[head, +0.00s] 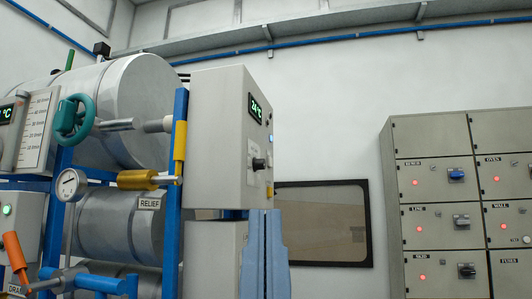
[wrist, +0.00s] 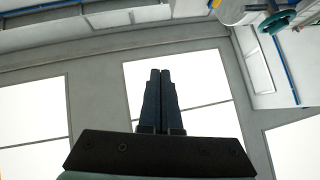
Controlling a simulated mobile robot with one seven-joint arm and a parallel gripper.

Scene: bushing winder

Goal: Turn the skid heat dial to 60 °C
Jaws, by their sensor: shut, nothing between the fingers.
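A grey control box (head: 216,140) hangs on the blue skid frame. Its right-hand face carries a green display (head: 255,106) that seems to read 24 °C. A black dial (head: 259,163) sits below the display; its pointer and scale are too small to read. My gripper (head: 264,212) points up just below the dial in the head view, apart from it as far as I can tell. In the wrist view my gripper (wrist: 160,74) has its two dark fingers together and empty, against the ceiling panels. The dial does not show in the wrist view.
A teal handwheel (head: 75,118), a pressure gauge (head: 70,185) and a yellow relief valve (head: 138,180) are on the skid at left. A switch cabinet (head: 432,140) with red lamps stands at right. A dark-framed window (head: 322,222) is on the wall between.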

